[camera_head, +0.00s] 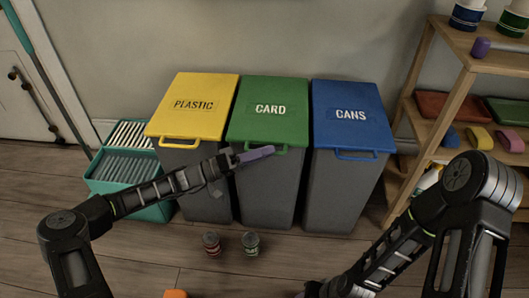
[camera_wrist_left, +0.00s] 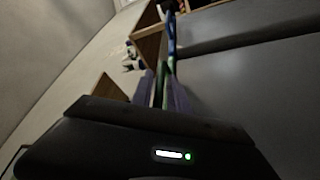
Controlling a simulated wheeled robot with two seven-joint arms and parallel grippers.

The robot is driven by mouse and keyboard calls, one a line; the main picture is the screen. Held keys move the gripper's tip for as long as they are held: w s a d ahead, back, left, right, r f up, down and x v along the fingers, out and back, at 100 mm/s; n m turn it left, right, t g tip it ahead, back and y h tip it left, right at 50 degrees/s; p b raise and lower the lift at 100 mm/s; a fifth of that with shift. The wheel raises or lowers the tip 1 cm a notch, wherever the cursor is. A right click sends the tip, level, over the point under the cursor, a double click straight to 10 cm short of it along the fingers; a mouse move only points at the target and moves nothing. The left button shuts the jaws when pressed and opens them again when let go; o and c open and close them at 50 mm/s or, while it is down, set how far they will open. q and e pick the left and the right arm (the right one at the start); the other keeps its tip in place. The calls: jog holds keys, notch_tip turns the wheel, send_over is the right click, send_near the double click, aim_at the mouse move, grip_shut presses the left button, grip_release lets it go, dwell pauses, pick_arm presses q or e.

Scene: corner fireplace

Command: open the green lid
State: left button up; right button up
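The green lid (camera_head: 270,105), marked CARD, lies flat and closed on the middle grey bin (camera_head: 266,186). Its green loop handle (camera_head: 284,150) sticks out at the front edge. My left gripper (camera_head: 255,153) is at this handle, its purple fingers reaching in from the left and covering part of it. In the left wrist view the two fingers (camera_wrist_left: 165,92) stand apart, with a green strip (camera_wrist_left: 166,86) between them; I cannot tell whether they touch it. My right gripper is mostly cut off at the bottom edge of the head view, so its state is hidden.
A yellow PLASTIC bin (camera_head: 193,105) stands close on the left, a blue CANS bin (camera_head: 349,112) on the right. Two small cans (camera_head: 211,243) (camera_head: 250,242) stand on the floor in front. A teal crate (camera_head: 122,165) is at left, a wooden shelf (camera_head: 443,88) at right.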

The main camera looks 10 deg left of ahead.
pick_arm(q)
grip_shut()
dwell(1.1)
